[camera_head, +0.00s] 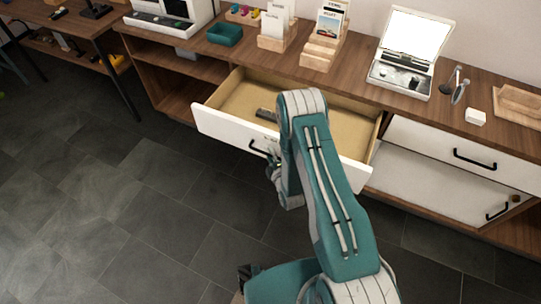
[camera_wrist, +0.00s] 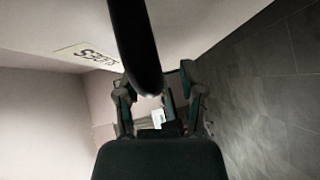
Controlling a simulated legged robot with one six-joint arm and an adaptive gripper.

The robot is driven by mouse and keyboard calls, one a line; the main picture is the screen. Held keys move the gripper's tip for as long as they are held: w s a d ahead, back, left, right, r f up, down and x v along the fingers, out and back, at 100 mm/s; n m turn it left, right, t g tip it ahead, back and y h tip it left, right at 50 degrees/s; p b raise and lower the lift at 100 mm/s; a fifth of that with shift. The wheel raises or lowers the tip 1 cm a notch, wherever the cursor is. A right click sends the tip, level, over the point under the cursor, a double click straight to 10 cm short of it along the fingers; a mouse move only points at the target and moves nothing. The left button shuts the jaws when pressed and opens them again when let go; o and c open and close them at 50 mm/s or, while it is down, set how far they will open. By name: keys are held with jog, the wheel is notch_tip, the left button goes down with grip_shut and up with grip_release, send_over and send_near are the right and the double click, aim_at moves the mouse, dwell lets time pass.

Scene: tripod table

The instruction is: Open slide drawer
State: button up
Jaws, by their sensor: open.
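The wide slide drawer (camera_head: 215,124) stands pulled well out of the wooden cabinet. Its front is white and its inside is light tan. Its black bar handle (camera_head: 256,147) is partly hidden behind my arm. My gripper (camera_head: 272,168) is at the drawer front beside the handle, mostly hidden by my arm. In the wrist view my gripper (camera_wrist: 158,100) has its fingers spread apart, with a dark bar, seemingly the handle (camera_wrist: 136,40), crossing in front of them. I cannot tell whether the fingers touch it.
A dark object (camera_head: 266,114) lies in the drawer. A second white drawer (camera_head: 440,143) on the right is closed. The wooden counter (camera_head: 350,82) holds a teal tray (camera_head: 225,34), card holders and a white open-lidded device (camera_head: 405,58). The grey tiled floor (camera_head: 130,220) in front is clear.

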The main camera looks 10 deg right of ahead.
jog(key=v, duration=1.2)
jog(key=shift+w+f, duration=0.1)
jog(key=w+r+m+g, duration=0.2)
jog(key=w+r+m, duration=0.1)
jog(key=w+r, duration=0.6)
notch_tip(320, 180, up, 14)
jog(key=s+d+m+g+h, duration=0.1)
jog(key=d+m+g+h, duration=0.15)
jog(key=m, duration=0.25)
jog(key=s+r+m+g, duration=0.3)
jog(key=s+r+m, duration=0.3)
jog(key=s+r, duration=0.6)
jog(key=s+r+m+g, duration=0.1)
jog(key=s+r+m, duration=0.1)
jog(key=s, duration=0.5)
jog(key=s+r+m+g, duration=0.2)
jog(key=s+r, duration=0.2)
jog(key=s, duration=0.3)
jog(key=shift+s+a, duration=0.25)
jog(key=shift+a, duration=0.15)
